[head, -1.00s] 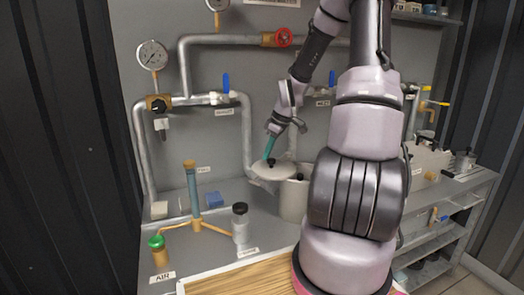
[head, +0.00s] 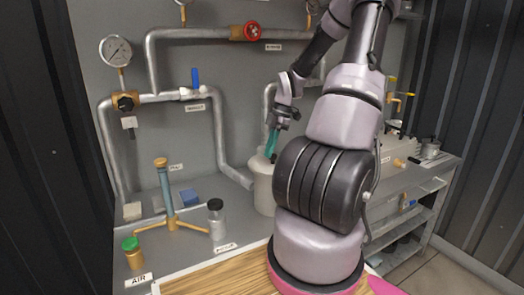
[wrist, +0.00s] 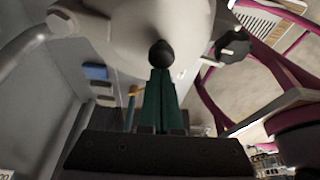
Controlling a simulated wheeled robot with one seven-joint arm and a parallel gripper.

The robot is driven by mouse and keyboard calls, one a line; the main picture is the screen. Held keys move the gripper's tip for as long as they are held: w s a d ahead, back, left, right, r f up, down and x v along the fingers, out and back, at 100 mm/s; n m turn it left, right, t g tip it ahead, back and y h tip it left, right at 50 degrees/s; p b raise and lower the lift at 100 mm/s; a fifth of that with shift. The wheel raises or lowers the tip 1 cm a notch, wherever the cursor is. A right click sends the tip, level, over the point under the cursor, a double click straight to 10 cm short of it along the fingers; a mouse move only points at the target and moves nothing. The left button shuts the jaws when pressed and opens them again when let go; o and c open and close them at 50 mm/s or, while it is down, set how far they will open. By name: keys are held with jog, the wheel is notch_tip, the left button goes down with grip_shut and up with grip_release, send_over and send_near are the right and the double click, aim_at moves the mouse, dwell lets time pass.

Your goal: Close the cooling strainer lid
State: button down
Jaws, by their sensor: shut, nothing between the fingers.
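The cooling strainer is a pale upright pot (head: 263,192) on the bench, partly behind my arm in the head view. Its pale lid (wrist: 120,30) fills the top of the wrist view, with a black knob (wrist: 161,53). In the head view the lid appears to be at the pot's top, but I cannot tell if it sits flat. My gripper (head: 271,155) has teal fingers, shut and empty, pointing down at the top of the pot. In the wrist view the fingertips (wrist: 160,72) are at the knob, seemingly close or touching.
A dark clamp knob (wrist: 234,43) is beside the lid. To the left stand a blue-grey column (head: 165,190), a black-capped jar (head: 216,218) and a green-capped fitting (head: 132,252). Grey pipes run behind. A wooden board (head: 215,280) is in front.

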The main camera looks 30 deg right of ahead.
jog(key=shift+s+d, duration=0.2)
jog(key=shift+d, duration=0.55)
